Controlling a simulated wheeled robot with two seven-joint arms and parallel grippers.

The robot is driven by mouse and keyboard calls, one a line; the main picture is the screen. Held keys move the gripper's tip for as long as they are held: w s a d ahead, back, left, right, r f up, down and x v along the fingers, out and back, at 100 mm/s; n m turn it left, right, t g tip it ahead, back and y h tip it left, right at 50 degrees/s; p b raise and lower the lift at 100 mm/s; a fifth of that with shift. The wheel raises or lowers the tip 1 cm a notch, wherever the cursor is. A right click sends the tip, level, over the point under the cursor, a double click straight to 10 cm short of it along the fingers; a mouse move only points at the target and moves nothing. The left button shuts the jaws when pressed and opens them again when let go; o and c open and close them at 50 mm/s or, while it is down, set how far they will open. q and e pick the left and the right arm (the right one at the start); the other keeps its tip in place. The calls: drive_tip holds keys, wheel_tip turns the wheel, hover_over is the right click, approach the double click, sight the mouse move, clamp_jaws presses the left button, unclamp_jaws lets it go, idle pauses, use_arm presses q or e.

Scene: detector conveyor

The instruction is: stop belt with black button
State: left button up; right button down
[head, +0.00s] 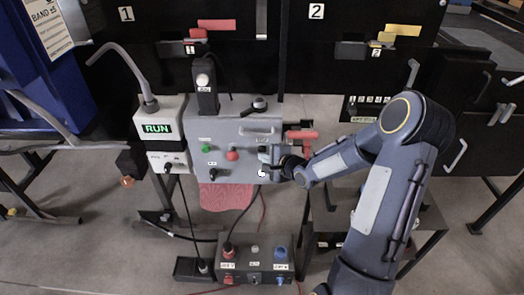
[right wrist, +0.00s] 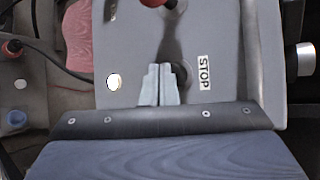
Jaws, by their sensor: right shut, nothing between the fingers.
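The grey control panel (head: 243,131) stands at the middle of the head view, with a green button (head: 206,149) and a red button (head: 232,155) on its face. My right gripper (head: 264,157) is shut and empty in front of the panel's right part. In the right wrist view its fingertips (right wrist: 161,70) are together, right beside a STOP label (right wrist: 203,72). The dark round black button (right wrist: 181,69) shows partly behind the fingertips. I cannot tell whether they touch it. The display (head: 157,128) left of the panel reads RUN. My left gripper is out of view.
A white round spot (head: 262,174) sits low on the panel. A box with red and blue connectors (head: 255,260) stands on the floor below. A red lever (head: 302,135) sticks out right of the panel. Cables hang beneath it. Dark cabinets stand behind.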

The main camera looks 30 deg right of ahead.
drive_tip(key=shift+w+d+p, duration=0.3)
drive_tip(key=shift+w+p, duration=0.05)
drive_tip(key=shift+w, duration=0.1)
idle(0.7)
idle(0.4)
drive_tip(key=shift+s+a, duration=0.5)
drive_tip(key=shift+s, duration=0.3)
drive_tip(key=s+a, duration=0.1)
drive_tip(key=s, duration=0.2)
drive_tip(key=s+a+b, duration=0.1)
drive_tip(key=shift+s+a, duration=0.15)
drive_tip(key=shift+a, duration=0.15)
idle(0.5)
